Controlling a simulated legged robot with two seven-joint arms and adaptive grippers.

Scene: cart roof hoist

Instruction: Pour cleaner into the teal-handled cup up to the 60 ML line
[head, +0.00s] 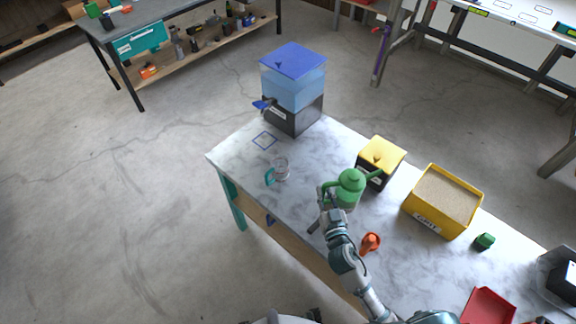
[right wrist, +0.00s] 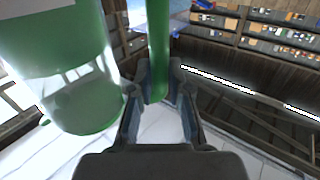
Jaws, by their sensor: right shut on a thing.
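The clear cup (head: 281,169) with a teal handle stands upright on the marble-topped table, left of my right gripper. Its markings and contents are too small to read. A green spouted jug (head: 350,187) is in my right gripper (head: 327,192), which is shut on its green handle. In the right wrist view the handle (right wrist: 158,45) runs between the fingers (right wrist: 160,95), and the jug's body, with a clear band, fills the left side. I cannot tell whether the jug touches the table. My left gripper is not in view.
A yellow-topped box (head: 381,155) stands close behind the jug. A yellow grit bin (head: 440,203), orange object (head: 370,243) and red tray (head: 487,307) lie rightward.

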